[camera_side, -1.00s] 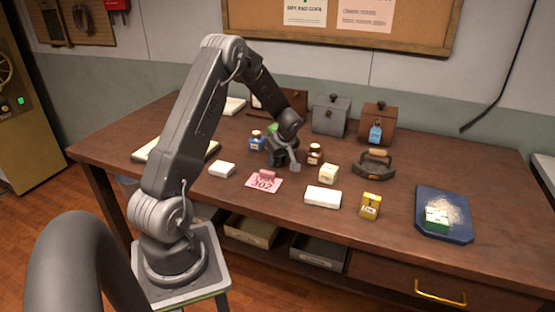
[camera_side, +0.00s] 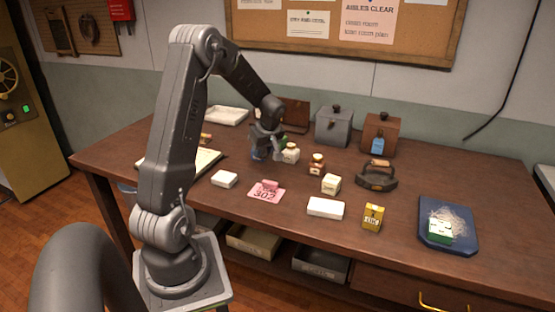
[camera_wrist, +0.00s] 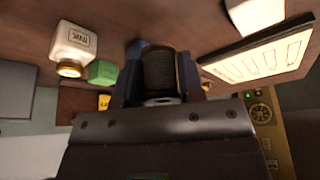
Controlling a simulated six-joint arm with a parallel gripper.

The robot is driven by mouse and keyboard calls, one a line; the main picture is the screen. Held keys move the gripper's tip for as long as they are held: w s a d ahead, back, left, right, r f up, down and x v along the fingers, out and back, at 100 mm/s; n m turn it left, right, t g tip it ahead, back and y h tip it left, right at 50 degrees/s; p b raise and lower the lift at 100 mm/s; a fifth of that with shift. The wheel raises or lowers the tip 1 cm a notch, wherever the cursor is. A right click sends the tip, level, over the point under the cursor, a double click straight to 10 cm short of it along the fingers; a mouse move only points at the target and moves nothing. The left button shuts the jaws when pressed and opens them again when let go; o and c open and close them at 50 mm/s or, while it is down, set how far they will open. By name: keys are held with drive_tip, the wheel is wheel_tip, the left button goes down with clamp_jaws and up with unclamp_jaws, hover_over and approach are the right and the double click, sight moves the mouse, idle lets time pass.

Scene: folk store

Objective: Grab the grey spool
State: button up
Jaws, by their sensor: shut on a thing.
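The dark grey spool (camera_wrist: 160,72) sits between the fingers of my gripper in the wrist view, with its pale lower rim near the gripper body. My gripper (camera_side: 262,150) is shut on it. In the side view my gripper is over the back left part of the table, left of a white ink bottle (camera_side: 290,153). The spool cannot be made out there, as my gripper hides it.
The ink bottle also shows in the wrist view (camera_wrist: 75,42), beside a green block (camera_wrist: 102,73). An open book (camera_side: 205,162) lies to the left.

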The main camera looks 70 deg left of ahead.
drive_tip(key=s+a+r, duration=0.2)
drive_tip(key=s+r, duration=0.1)
drive_tip(key=s, duration=0.2)
drive_tip(key=shift+s+r, duration=0.25)
drive_tip(key=shift+s, duration=0.15)
